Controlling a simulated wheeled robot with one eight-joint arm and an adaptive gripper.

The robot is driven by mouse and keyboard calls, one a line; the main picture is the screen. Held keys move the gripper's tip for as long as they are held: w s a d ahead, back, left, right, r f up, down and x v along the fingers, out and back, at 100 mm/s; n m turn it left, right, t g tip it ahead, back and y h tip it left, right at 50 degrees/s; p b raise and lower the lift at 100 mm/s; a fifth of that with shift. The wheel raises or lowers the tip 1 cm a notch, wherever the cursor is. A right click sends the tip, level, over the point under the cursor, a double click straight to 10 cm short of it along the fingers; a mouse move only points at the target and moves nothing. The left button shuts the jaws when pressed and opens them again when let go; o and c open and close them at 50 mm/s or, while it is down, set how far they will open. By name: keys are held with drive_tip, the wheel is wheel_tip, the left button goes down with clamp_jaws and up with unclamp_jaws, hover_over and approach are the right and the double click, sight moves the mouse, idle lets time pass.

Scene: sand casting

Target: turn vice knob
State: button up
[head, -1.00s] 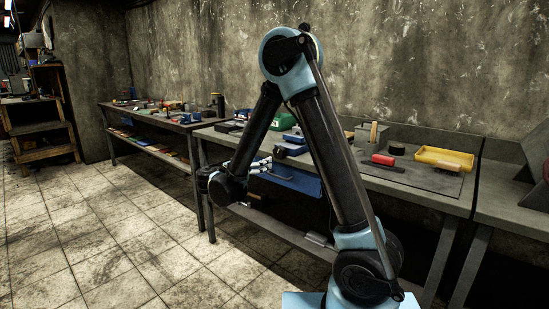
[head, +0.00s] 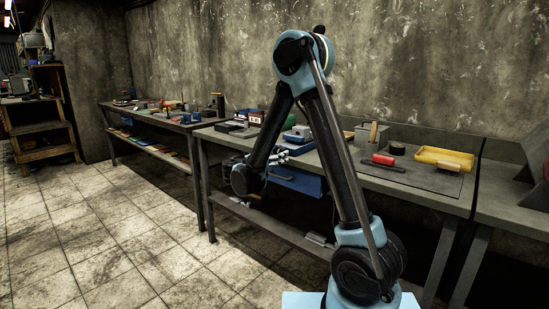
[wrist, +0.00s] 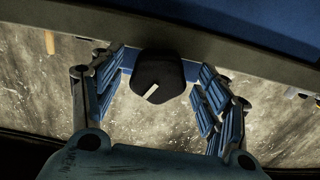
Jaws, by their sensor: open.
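The vice knob (wrist: 158,77) is dark, with a pale line on its face tilted to the right. In the wrist view it lies between the spread fingers of my gripper (wrist: 163,66), with gaps on both sides. The blue fingers are open and appear clear of the knob. In the head view my gripper (head: 279,158) is at the front edge of the bench, and I cannot make out the knob there.
A blue box-like part (head: 305,183) hangs under the front of the grey bench (head: 425,193). On the bench are a yellow tray (head: 443,157), a red cylinder (head: 383,159) and several other items. The bench edge (wrist: 230,48) crosses the wrist view behind the knob. The tiled floor (head: 130,245) at left is clear.

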drive_tip(key=c, duration=1.1)
drive_tip(key=n, duration=0.5)
drive_tip(key=o, duration=1.1)
drive_tip(key=shift+a, duration=0.1)
